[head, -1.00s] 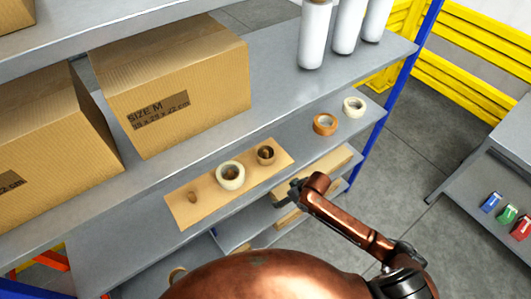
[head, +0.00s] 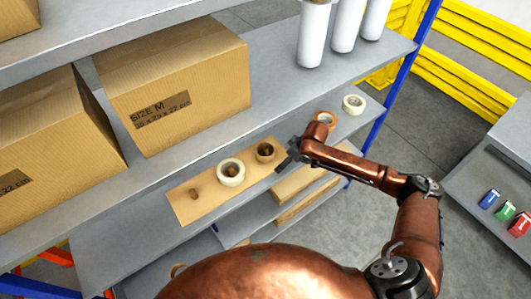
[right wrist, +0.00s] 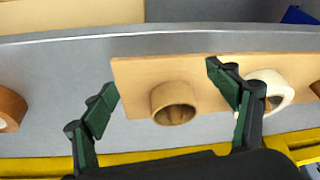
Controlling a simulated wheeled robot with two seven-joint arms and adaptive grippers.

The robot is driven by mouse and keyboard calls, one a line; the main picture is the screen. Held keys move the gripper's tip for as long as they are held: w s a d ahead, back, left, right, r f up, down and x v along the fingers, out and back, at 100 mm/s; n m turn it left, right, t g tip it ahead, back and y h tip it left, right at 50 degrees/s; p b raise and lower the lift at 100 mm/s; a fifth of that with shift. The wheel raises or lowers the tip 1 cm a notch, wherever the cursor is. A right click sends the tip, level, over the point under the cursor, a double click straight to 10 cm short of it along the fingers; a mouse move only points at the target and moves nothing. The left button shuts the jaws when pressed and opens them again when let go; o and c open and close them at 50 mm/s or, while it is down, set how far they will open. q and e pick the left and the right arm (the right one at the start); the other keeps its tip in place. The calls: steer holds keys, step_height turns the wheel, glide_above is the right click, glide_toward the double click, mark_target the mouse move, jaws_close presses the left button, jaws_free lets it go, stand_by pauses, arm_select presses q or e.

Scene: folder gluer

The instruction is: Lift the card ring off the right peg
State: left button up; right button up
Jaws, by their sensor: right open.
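A brown card ring (head: 265,153) sits around the right peg of a wooden board (head: 208,200) on the middle shelf. A cream tape roll (head: 231,173) is around the board's middle peg, and the left peg (head: 194,193) is bare. My right gripper (head: 288,160) is beside the card ring, to its right, open and empty. In the right wrist view, the card ring (right wrist: 173,103) lies between the two spread fingers of my right gripper (right wrist: 163,88), with a gap on each side. My left gripper is not in view.
An orange-brown roll (head: 325,119) and a cream roll (head: 354,104) lie on the same shelf to the right. The upper shelf, with a large carton (head: 175,95) and white cylinders (head: 313,35), overhangs behind the board. A blue post (head: 400,85) stands at the right.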

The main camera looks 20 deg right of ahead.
mark_target(267, 149)
steer(key=w+a, duration=0.2)
steer(key=w, duration=0.1)
steer(key=w+a, duration=0.2)
steer(key=shift+w+p, duration=0.2)
steer(key=shift+p, duration=0.2)
steer(key=shift+w+a+r, duration=0.1)
steer(key=shift+w+a, duration=0.65)
steer(key=shift+w, duration=0.3)
steer(key=shift+w+a+f+p, duration=0.25)
steer(key=shift+w+f+p, duration=0.1)
steer(key=shift+f, duration=0.1)
steer(key=shift+w+a+f+p, duration=0.25)
steer(key=shift+w+f, duration=0.05)
steer(key=shift+f, duration=0.15)
steer(key=shift+w+f, duration=0.1)
steer(key=shift+f, duration=0.5)
steer(key=shift+c, duration=0.2)
steer(key=c, duration=0.9)
